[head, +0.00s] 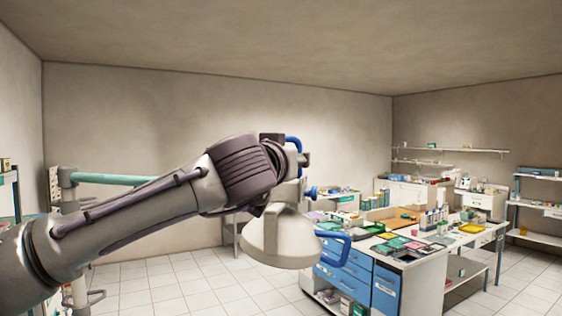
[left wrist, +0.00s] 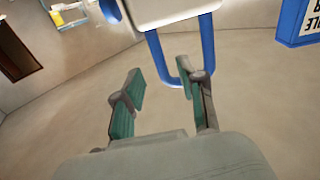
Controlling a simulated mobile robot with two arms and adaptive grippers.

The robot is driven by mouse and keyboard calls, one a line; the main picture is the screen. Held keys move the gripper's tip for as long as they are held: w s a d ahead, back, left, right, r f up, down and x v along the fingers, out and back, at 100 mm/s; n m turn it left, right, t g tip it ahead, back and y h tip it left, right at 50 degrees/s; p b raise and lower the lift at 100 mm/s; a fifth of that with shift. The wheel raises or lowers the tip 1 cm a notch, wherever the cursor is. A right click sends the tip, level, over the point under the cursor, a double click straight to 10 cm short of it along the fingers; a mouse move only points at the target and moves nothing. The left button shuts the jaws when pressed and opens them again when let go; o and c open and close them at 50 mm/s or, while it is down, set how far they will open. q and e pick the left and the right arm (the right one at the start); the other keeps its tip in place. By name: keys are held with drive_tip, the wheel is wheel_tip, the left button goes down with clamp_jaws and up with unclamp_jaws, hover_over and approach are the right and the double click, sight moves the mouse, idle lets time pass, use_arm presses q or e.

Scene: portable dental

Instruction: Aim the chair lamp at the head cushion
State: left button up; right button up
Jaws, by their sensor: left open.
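The chair lamp (head: 285,240) hangs in the middle of the head view, a cream dome-shaped head with a blue loop handle (head: 337,245) at its right. More blue parts show above it, beside my left arm. My left arm crosses in front from the left and partly covers the lamp's upper side. In the left wrist view my left gripper (left wrist: 158,72) is open. A blue U-shaped handle (left wrist: 154,48) hangs from the pale lamp housing (left wrist: 172,9), and its lower end is near the fingers. Contact cannot be told. My right gripper and the head cushion are not in view.
A teal horizontal bar (head: 115,179) shows behind my arm at left. A workbench (head: 388,290) with blue drawers, crowded with trays and supplies, stands to the right of the lamp. Shelves (head: 450,150) line the back walls. Tiled floor (head: 185,283) is open below my arm.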

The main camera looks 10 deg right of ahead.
use_arm(q)
drive_tip(key=v, duration=0.6)
drive_tip(key=shift+s+a, duration=0.15)
drive_tip(key=shift+s, duration=0.05)
